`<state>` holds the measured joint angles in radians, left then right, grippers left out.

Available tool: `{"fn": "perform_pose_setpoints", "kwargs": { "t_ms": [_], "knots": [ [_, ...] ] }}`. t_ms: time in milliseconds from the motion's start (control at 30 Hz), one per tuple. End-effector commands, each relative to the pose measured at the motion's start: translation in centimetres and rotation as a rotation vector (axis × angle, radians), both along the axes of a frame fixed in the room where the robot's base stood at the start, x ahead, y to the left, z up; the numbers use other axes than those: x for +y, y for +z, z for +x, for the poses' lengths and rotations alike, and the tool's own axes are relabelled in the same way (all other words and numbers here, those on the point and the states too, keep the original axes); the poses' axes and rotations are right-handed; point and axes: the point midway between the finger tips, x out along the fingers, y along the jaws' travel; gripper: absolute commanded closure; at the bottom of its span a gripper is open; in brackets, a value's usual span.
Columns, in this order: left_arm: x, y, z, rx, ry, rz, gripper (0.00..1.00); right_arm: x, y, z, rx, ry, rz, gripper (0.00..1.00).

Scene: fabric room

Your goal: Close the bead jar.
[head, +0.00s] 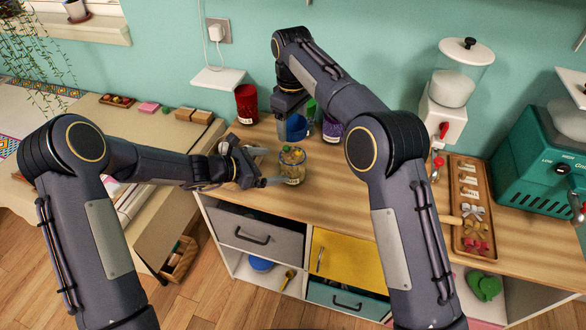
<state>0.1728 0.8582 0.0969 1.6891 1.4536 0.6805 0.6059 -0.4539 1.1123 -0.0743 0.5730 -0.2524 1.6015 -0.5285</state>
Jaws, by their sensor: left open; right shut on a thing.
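The bead jar (292,167) is a small clear glass jar with a label, standing on the wooden counter. Colored beads show in its top, and no lid sits on it. My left gripper (267,167) is open at the jar's left side, with its fingers pointing at the jar; I cannot tell if they touch it.
A red jar (246,104) stands behind on the left, and a purple jar (332,130) and a green item (311,110) stand near the lid. A wooden tray (470,207) and a white dispenser (447,110) are on the right. The counter (335,196) before the jar is clear.

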Motion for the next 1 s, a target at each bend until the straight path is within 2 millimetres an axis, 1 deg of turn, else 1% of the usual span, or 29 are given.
{"fn": "perform_pose_setpoints", "kwargs": {
  "t_ms": [33, 200, 400, 600, 867, 967, 1000],
  "knots": [
    [-1.0, -0.5, 0.4, 0.001, -0.003, -0.001, 0.03, 0.0, 0.0, 0.0, 0.0, 0.0, 0.0, 0.54],
    [-3.6, -1.7, 1.9, 0.0, -0.003, 0.0, 0.03, 0.0, 0.0, 0.0, 0.0, 0.0, 0.0, 0.54],
    [-5.7, -2.7, 3.1, 0.0, -0.001, 0.0, 0.03, 0.0, 0.0, 0.0, 0.0, 0.0, 0.0, 0.54],
    [-6.5, -3.1, 3.6, -0.001, 0.0, 0.0, 0.03, 0.0, 0.0, 0.0, 0.0, 0.0, 0.0, 0.54],
    [-6.5, -3.1, 3.6, 0.0, 0.0, 0.0, 0.03, 0.0, 0.0, 0.0, 0.0, 0.0, 0.0, 0.54],
    [-6.5, -3.1, 3.6, 0.0, 0.0, 0.0, 0.14, 0.0, 0.0, 0.0, 0.0, 0.0, 0.0, 0.54],
    [-6.5, -3.1, 3.6, 0.0, 0.0, 0.0, 0.2, 0.0, 0.0, 0.0, 0.0, 0.0, 0.0, 0.54]
  ]
}}
